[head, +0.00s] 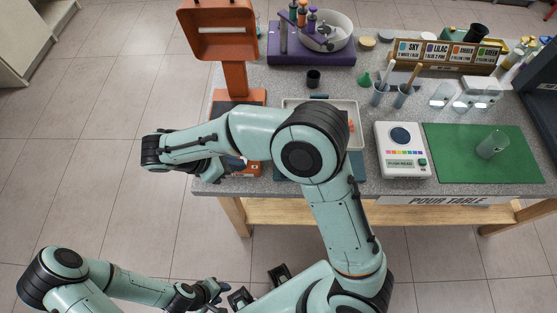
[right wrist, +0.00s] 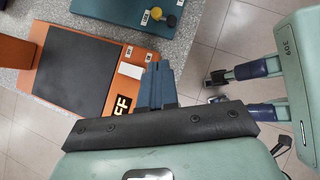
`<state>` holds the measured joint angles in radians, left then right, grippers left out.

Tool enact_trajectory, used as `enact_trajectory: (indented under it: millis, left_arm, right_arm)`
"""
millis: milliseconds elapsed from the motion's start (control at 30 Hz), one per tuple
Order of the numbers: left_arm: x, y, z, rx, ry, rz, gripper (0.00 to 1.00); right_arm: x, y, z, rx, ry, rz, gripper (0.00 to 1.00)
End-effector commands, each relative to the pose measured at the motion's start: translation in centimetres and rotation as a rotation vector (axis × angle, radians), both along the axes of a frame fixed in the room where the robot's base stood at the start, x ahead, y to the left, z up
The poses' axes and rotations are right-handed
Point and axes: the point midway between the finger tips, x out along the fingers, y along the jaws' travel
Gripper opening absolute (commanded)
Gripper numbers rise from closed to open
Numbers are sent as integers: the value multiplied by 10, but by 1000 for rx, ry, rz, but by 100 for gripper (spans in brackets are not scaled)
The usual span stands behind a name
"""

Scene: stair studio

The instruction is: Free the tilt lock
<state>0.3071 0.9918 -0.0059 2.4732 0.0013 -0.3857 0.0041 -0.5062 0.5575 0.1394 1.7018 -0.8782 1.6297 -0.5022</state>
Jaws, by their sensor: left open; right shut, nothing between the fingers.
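I cannot pick out the tilt lock for certain. An orange stand (head: 234,78) with a tray-like orange head (head: 222,30) rises at the table's left edge. In the right wrist view its orange base (right wrist: 92,88) shows a dark pad, small labels and lettering ending in "FF". A teal plate (right wrist: 112,10) beside it carries a yellow knob (right wrist: 156,13) and a dark knob. My right gripper (right wrist: 157,72) is shut and empty, over the base's edge; in the head view my arm largely hides this spot. My left gripper (head: 212,290) is open, low over the floor, away from the table.
A white tray (head: 357,104) sits partly behind my right arm. A white scale-like device (head: 402,170) and a green mat (head: 470,135) with a clear cup (head: 492,145) lie to the right. A purple rack (head: 285,45) stands at the back. The floor left of the table is clear.

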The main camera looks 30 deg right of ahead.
Motion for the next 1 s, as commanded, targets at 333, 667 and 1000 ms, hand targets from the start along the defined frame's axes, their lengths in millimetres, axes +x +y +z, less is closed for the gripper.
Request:
enact_trajectory:
  millis: [333, 667, 1000]
  left_arm:
    - [-1, 0, -1, 0, 0, 1, 42]
    - [-5, 0, -9, 0, 6, 0, 42]
    - [-6, 0, -10, 0, 7, 0, 42]
  right_arm:
    - [-1, -4, -5, -1, 2, -2, 0]
    - [-4, -42, -52, -2, 5, -2, 0]
    - [-7, -88, -83, 1, 0, -4, 0]
